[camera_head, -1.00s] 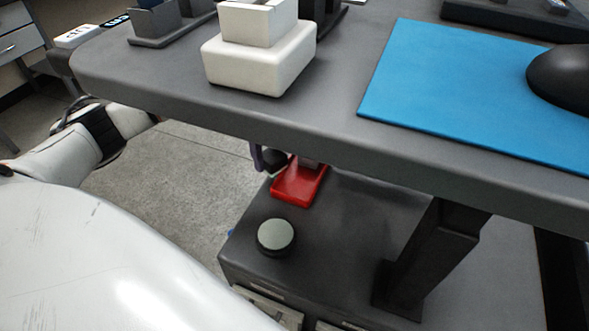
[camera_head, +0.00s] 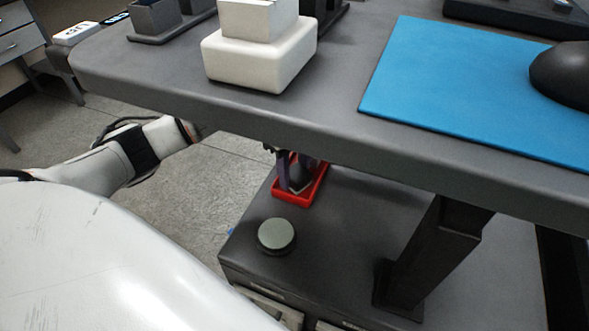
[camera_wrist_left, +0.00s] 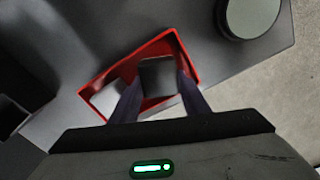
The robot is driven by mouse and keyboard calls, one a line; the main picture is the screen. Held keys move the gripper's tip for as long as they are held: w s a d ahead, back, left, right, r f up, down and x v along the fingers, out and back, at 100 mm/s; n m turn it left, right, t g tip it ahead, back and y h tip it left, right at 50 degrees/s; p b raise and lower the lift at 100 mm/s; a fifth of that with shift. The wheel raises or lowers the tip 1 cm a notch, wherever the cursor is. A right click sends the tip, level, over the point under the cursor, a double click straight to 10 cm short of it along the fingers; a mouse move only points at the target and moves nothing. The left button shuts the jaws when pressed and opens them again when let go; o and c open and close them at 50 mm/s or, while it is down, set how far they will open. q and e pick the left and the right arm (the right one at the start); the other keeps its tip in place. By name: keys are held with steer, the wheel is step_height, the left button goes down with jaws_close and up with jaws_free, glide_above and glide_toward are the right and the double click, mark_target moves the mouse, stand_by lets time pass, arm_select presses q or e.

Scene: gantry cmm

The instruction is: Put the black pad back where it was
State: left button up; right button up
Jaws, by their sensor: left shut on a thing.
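My left gripper (camera_head: 292,186) reaches under the tabletop, over the red tray (camera_head: 319,187) on the lower surface. In the left wrist view the gripper (camera_wrist_left: 158,88) is shut on the black pad (camera_wrist_left: 158,77), which sits between its two fingers. The red tray (camera_wrist_left: 104,74) lies below and around the pad in that view, with light grey pieces (camera_wrist_left: 108,97) inside. I cannot tell whether the pad touches the tray. The tabletop hides most of the left wrist in the head view. My right gripper is not in view.
A round dark disc with a grey-green top (camera_head: 276,235) stands on the lower surface (camera_head: 340,245) near the tray. The thick tabletop (camera_head: 230,120) overhangs it. A dark post (camera_head: 435,250) stands to the right. A white block (camera_head: 262,55) and blue mat (camera_head: 440,95) rest on the tabletop.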

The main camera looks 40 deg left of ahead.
mark_target(295, 170)
arm_select(q)
steer(key=o, duration=1)
step_height(295, 170, up, 8)
steer(key=shift+f+p, duration=0.15)
steer(key=shift+p, duration=0.4)
